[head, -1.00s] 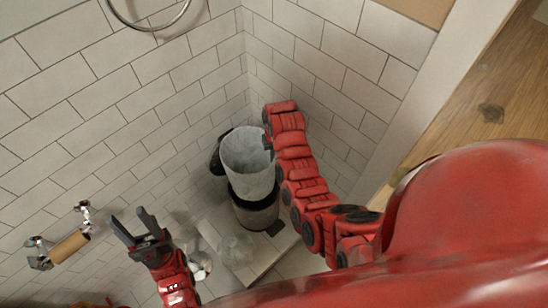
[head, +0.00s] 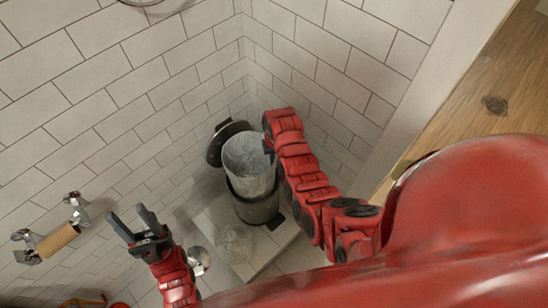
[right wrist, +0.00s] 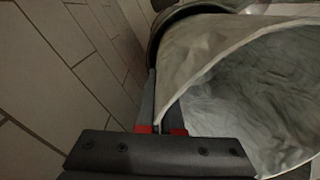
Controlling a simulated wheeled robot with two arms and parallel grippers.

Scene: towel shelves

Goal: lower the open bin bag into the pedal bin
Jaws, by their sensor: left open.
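The open grey bin bag (head: 246,165) stands upright, its mouth facing up, at the opening of the pedal bin (head: 258,210). Its lower part is inside the bin's dark rim and its upper part stands above it. The bin's dark round lid (head: 222,142) is raised behind the bag. My right gripper (head: 268,146) is at the bag's right rim, mostly hidden by my arm. In the right wrist view, its fingers (right wrist: 162,112) pinch the rim of the bag (right wrist: 215,60). My left gripper (head: 133,226) is open and empty, left of the bin.
A toilet roll holder with a bare cardboard tube (head: 57,241) is on the tiled wall at the left. The bin stands on a pale ledge (head: 230,250) near the tiled corner. A wooden surface (head: 480,110) is at the right.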

